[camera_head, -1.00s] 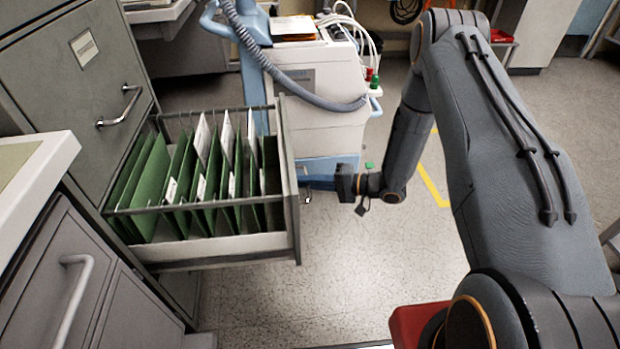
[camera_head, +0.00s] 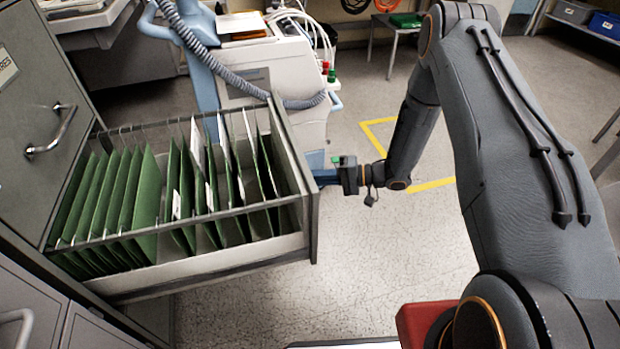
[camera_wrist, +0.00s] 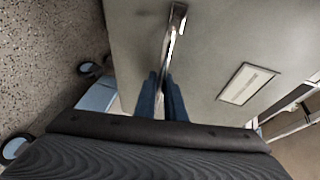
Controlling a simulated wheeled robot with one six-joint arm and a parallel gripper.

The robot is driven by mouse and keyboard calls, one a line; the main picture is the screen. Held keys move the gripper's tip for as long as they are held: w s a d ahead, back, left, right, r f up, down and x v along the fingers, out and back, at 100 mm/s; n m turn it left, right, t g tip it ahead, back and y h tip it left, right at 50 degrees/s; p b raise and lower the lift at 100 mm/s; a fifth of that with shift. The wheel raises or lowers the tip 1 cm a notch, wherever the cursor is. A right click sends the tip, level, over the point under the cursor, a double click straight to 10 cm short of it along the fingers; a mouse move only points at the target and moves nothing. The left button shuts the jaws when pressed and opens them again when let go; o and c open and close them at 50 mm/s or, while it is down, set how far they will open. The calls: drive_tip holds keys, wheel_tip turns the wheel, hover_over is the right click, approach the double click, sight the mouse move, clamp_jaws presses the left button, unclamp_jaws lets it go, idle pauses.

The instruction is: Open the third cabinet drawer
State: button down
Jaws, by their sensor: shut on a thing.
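The grey cabinet drawer (camera_head: 312,215) stands pulled out in the head view, with green hanging files (camera_head: 150,200) inside. Its front faces right, toward my gripper (camera_head: 328,178). In the wrist view, the drawer front (camera_wrist: 215,50) fills the upper middle, with a metal bar handle (camera_wrist: 174,30) and a label plate (camera_wrist: 245,84). My gripper's two blue fingers (camera_wrist: 162,92) are shut on the lower end of the handle. In the head view the handle is hidden behind the drawer front.
Another grey drawer with a handle (camera_head: 52,130) is closed above the open one. A white and blue medical cart (camera_head: 280,75) with a coiled hose stands just behind the drawer. The floor (camera_head: 400,260) to the right and front is clear.

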drive_tip(key=shift+w+d, duration=0.1)
drive_tip(key=shift+w, duration=0.1)
drive_tip(key=c, duration=1.8)
unclamp_jaws()
drive_tip(key=shift+c, duration=0.2)
drive_tip(key=shift+s, duration=0.1)
drive_tip(key=v, duration=0.7)
drive_tip(key=shift+d+p, duration=0.3)
drive_tip(key=shift+d, duration=0.05)
drive_tip(key=shift+s, duration=0.1)
